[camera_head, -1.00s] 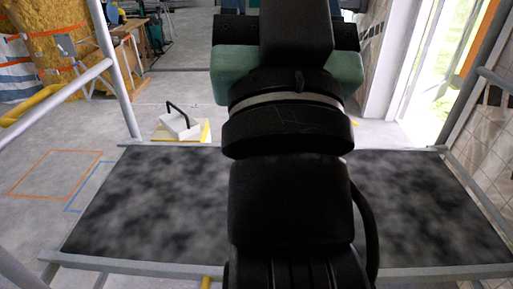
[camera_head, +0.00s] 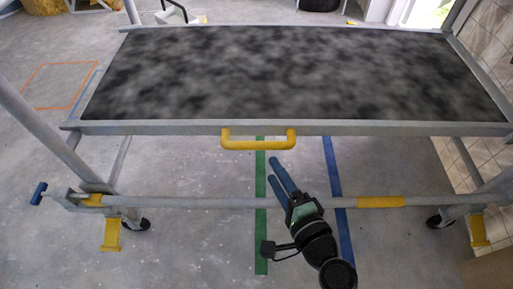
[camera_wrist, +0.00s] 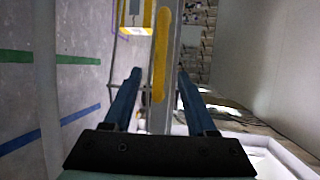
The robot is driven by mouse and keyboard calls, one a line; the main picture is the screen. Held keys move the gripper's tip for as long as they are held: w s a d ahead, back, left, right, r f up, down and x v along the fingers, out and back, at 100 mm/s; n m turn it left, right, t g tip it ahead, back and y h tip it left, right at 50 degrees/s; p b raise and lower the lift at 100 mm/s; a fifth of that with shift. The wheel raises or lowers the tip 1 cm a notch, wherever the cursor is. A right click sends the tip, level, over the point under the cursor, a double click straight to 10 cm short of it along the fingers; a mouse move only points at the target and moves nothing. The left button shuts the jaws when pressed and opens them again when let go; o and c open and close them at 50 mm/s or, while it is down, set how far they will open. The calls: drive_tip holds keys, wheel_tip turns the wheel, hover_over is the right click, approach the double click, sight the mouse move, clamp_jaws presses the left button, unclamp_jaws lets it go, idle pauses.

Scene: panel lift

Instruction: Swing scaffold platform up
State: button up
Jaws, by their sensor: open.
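The scaffold platform is a mottled black panel (camera_head: 290,75) in a grey frame and lies roughly flat across the scaffold in the head view. A yellow handle (camera_head: 258,145) is fixed to its near edge; in the wrist view the handle (camera_wrist: 161,50) appears ahead, between the two blue fingers. My gripper (camera_head: 273,168) is open and empty, just below and slightly right of the handle in the head view. In the wrist view my gripper (camera_wrist: 160,75) has its fingers spread on either side of the handle's line. I cannot tell the remaining gap exactly.
A grey lower rail (camera_head: 230,203) with a yellow sleeve (camera_head: 380,202) crosses in front, close to my gripper. Scaffold posts stand left (camera_head: 45,130) and right. Casters (camera_head: 133,222) are below. Green (camera_head: 261,240) and blue (camera_head: 345,230) floor stripes run under the platform.

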sight(260, 149)
drive_tip(key=b+x, duration=0.2)
drive_tip(key=x, duration=0.8)
drive_tip(key=shift+w+a, duration=0.1)
clamp_jaws()
idle(1.1)
